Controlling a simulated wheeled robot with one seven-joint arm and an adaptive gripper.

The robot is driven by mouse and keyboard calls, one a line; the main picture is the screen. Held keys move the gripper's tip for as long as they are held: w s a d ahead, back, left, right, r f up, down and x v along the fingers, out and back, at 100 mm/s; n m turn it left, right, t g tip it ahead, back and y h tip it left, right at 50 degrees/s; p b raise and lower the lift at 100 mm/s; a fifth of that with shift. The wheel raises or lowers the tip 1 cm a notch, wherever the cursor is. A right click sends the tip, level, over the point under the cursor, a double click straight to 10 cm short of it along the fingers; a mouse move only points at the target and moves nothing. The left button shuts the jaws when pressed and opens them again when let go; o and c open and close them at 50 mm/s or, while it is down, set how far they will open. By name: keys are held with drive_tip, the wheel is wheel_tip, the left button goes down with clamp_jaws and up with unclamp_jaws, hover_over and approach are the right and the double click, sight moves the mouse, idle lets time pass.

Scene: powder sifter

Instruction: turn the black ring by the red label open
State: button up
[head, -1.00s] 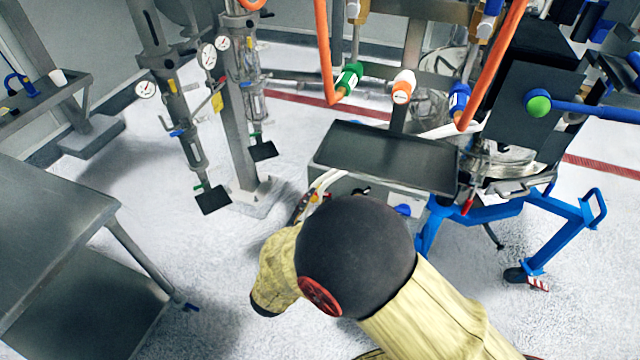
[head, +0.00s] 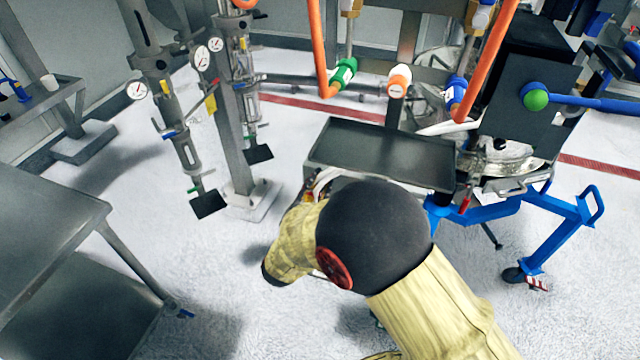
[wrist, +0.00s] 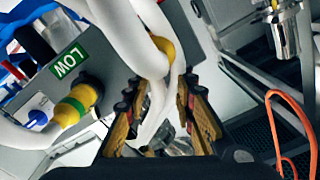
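Another yellow fitting (wrist: 166,46) shows partly behind white hoses. I see no red label, and I cannot pick out the black ring by it; hoses and my gripper cover that part of the box. My gripper (wrist: 160,92) has its fingers apart, with a white hose (wrist: 154,110) showing between them. In the head view my arm mostly hides the box.
A dark tray-like top (head: 385,152) stands just beyond my arm, with blue stand legs (head: 480,212) to its right. A steel table (head: 50,210) is at the left. An orange cable (wrist: 275,125) hangs at the right of the wrist view. The floor between table and arm is clear.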

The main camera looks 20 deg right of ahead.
sight(309, 171)
drive_tip(key=shift+c, duration=1.2)
drive_tip(key=c, duration=0.4)
clamp_jaws()
drive_tip(key=shift+a+n+p, duration=0.1)
drive_tip(key=shift+n+p, duration=0.2)
drive_tip(key=shift+p, duration=0.1)
drive_tip(key=shift+w+a+r+n+p, duration=0.15)
drive_tip(key=shift+r+n+p, duration=0.1)
drive_tip(key=shift+n+p, duration=0.4)
drive_tip(key=n+p, duration=0.2)
drive_tip(key=shift+w+a+r+p, duration=0.2)
drive_tip(key=shift+w+a+p, duration=0.05)
drive_tip(key=shift+a+p, duration=0.15)
drive_tip(key=n+p, duration=0.2)
drive_tip(key=w+a+n+p, duration=0.1)
drive_tip(key=n, duration=0.1)
drive_tip(key=shift+a+f+n+p, duration=0.1)
drive_tip(key=shift+a+n+p, duration=0.1)
drive_tip(key=shift+n+p, duration=0.2)
drive_tip(key=shift+w+a+f+n+p, duration=0.25)
drive_tip(key=shift+n+p, duration=0.35)
drive_tip(key=shift+n, duration=0.25)
drive_tip(key=shift+w+a+f+n+p, duration=0.15)
drive_tip(key=shift+a+n+p, duration=0.1)
drive_tip(key=shift+n+p, duration=0.45)
